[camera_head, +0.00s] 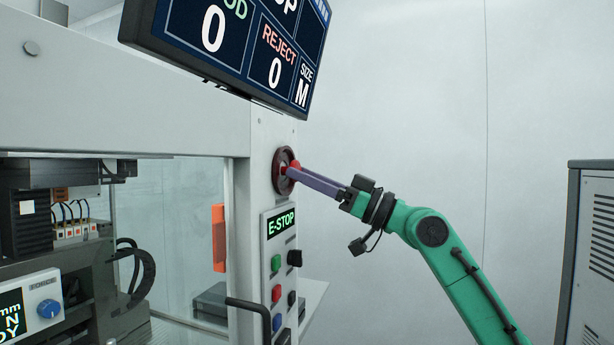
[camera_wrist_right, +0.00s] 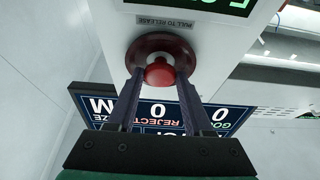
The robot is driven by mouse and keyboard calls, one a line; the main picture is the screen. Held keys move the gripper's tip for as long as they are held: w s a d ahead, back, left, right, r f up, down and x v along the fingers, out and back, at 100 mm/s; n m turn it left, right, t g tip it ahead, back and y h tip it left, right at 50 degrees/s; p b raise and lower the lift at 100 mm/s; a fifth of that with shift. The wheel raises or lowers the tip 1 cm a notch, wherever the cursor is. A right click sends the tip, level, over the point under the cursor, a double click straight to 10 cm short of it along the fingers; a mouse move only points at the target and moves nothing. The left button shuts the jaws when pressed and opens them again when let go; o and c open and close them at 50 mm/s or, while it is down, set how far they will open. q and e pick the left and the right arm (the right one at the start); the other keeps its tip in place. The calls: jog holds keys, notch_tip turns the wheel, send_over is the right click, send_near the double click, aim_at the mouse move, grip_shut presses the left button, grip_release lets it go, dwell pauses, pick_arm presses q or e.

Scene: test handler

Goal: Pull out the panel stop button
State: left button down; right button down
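The red stop button (camera_head: 294,168) sits in a dark red round collar (camera_head: 280,172) on the machine's pale upright panel. In the right wrist view the button (camera_wrist_right: 159,72) shows between my two purple-grey fingers, in front of its collar (camera_wrist_right: 150,45). My right gripper (camera_head: 293,174) reaches in from the right, its fingertips at the button. In the wrist view the gripper (camera_wrist_right: 160,78) is open around the button, one finger on each side, with what looks like a narrow gap. Contact cannot be told for sure. My left gripper is not in view.
A green-lit E-STOP display (camera_head: 281,221) is below the button, above several smaller buttons and knobs. A "PULL TO RELEASE" label (camera_wrist_right: 167,22) is beside the collar. A tilted screen (camera_head: 240,45) hangs above. A grey cabinet (camera_head: 590,255) stands at far right; space between is clear.

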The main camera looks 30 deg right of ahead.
jog(key=shift+s+d+b, duration=0.25)
jog(key=shift+s+b, duration=0.05)
jog(key=shift+b, duration=0.3)
jog(key=shift+c, duration=1.6)
grip_release()
jog(key=shift+d, duration=0.1)
jog(key=shift+s, duration=0.1)
jog(key=b+v, duration=1)
jog(key=v, duration=0.4)
jog(key=shift+s, duration=0.25)
